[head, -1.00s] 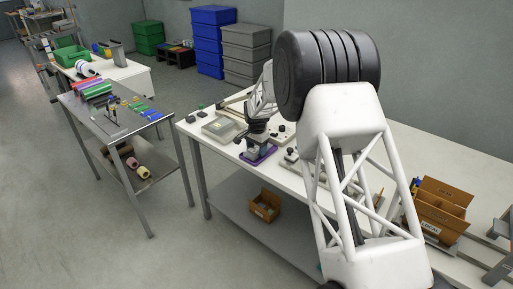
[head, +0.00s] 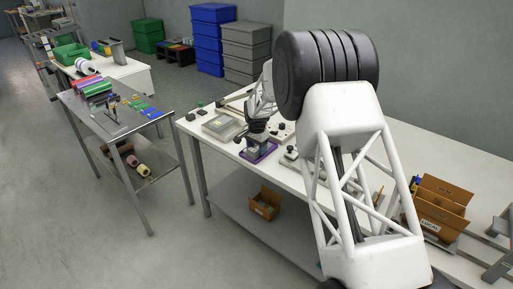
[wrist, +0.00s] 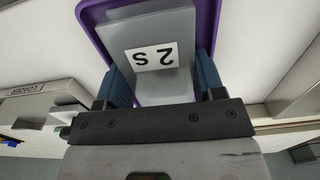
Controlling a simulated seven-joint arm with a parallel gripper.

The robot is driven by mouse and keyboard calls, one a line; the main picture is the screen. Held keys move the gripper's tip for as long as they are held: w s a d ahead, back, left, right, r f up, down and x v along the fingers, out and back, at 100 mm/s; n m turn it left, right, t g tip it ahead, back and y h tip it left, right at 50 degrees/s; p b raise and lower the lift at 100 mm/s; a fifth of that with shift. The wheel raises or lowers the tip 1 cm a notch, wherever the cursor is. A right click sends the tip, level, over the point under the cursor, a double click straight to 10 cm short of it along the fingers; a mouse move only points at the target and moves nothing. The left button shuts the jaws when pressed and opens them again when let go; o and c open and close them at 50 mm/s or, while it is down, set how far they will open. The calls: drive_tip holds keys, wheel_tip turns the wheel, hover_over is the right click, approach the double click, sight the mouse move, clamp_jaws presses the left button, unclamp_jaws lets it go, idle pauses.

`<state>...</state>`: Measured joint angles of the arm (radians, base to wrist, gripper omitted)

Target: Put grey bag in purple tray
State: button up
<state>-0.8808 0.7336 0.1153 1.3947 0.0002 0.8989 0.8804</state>
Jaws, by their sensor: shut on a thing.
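The grey bag (wrist: 160,28) fills the middle of the wrist view and carries a white label reading "2 S". My gripper (wrist: 165,82) is shut on it, with a blue-padded finger on each side. The purple tray (wrist: 98,28) shows around the far end and sides of the bag, beyond it in the wrist view. In the head view, my gripper (head: 256,140) is right over the purple tray (head: 271,149) on the white table. The bag's underside is hidden, so I cannot tell whether it touches the tray floor.
A grey box (head: 221,127) lies left of the tray on the white table (head: 200,147). Small dark-knobbed fixtures stand close to the tray's right. A brown carton (head: 438,207) stands at the table's right end. Another open carton (head: 265,203) is on the lower shelf.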

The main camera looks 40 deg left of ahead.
idle(0.3)
drive_tip(key=o, duration=0.9)
drive_tip(key=shift+c, duration=1)
drive_tip(key=shift+o, duration=0.6)
drive_tip(key=shift+r, duration=0.1)
drive_tip(key=shift+r, duration=0.4)
drive_tip(key=shift+o, duration=1.4)
drive_tip(key=shift+r, duration=3.5)
